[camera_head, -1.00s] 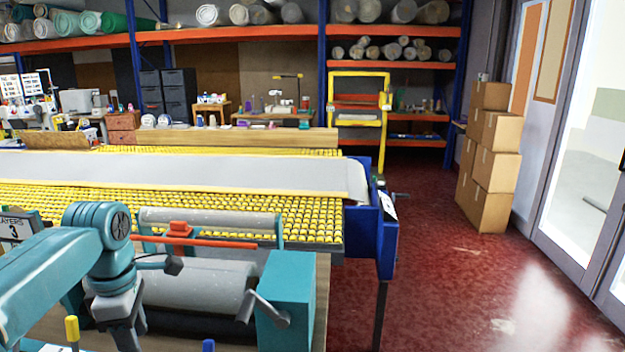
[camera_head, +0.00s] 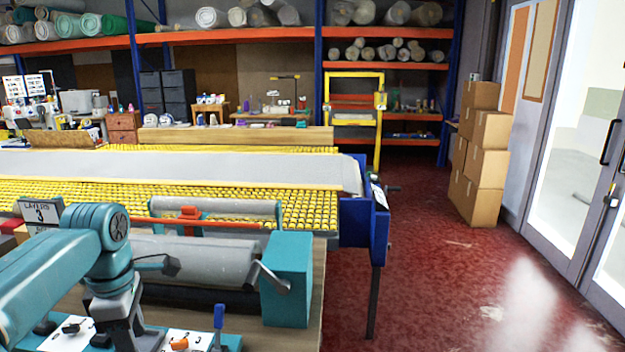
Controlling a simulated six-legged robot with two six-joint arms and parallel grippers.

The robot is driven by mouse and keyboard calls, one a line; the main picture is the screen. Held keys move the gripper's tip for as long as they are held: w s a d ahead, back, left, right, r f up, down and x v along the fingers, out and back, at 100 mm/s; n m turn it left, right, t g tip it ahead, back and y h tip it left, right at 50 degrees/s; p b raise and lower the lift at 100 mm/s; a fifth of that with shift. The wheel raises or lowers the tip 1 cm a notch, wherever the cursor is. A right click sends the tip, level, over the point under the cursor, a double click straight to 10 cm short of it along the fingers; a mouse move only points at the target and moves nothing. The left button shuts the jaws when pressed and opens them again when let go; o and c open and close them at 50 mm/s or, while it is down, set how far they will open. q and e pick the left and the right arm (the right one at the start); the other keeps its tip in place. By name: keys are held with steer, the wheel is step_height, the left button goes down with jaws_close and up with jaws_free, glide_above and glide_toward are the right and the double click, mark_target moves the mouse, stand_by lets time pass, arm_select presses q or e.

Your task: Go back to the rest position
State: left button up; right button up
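My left arm (camera_head: 50,275), teal with grey parts, comes in from the left and bends down at its elbow over the front bench. Its lower grey end (camera_head: 120,308) runs toward the bottom edge, and I cannot make out whether gripper fingers there are open or shut. No held thing shows. My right arm and gripper are not in view.
A grey roller unit with a teal end box (camera_head: 288,278) and crank stands on the bench. Behind is a yellow roller table (camera_head: 295,207) with a long pale strip (camera_head: 200,168). Stacked cartons (camera_head: 482,160) stand right. Red floor (camera_head: 440,270) is clear.

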arm_select(q)
steer(key=s+d+f+m+g+h+p, duration=0.1)
steer(key=s+d+f+m+g, duration=0.2)
steer(key=f, duration=0.9)
steer(key=s+d+f+g, duration=0.2)
steer(key=s+d+f, duration=0.25)
steer(key=f, duration=0.75)
steer(key=s+d+f+m+t+h, duration=0.1)
steer(key=s+d+f+m+h, duration=0.1)
steer(key=s+d+f+m, duration=0.45)
steer(key=s+d+f+m+h, duration=0.2)
steer(key=s+d+f+m, duration=0.2)
steer(key=s+f, duration=0.6)
steer(key=m+t, duration=0.1)
steer(key=w+m+t, duration=0.1)
steer(key=m+t, duration=0.1)
steer(key=w+r+m+t+y+p, duration=0.1)
steer(key=m, duration=0.1)
steer(key=shift+r+m+t, duration=0.1)
steer(key=shift+m+t, duration=0.15)
steer(key=shift+t, duration=0.05)
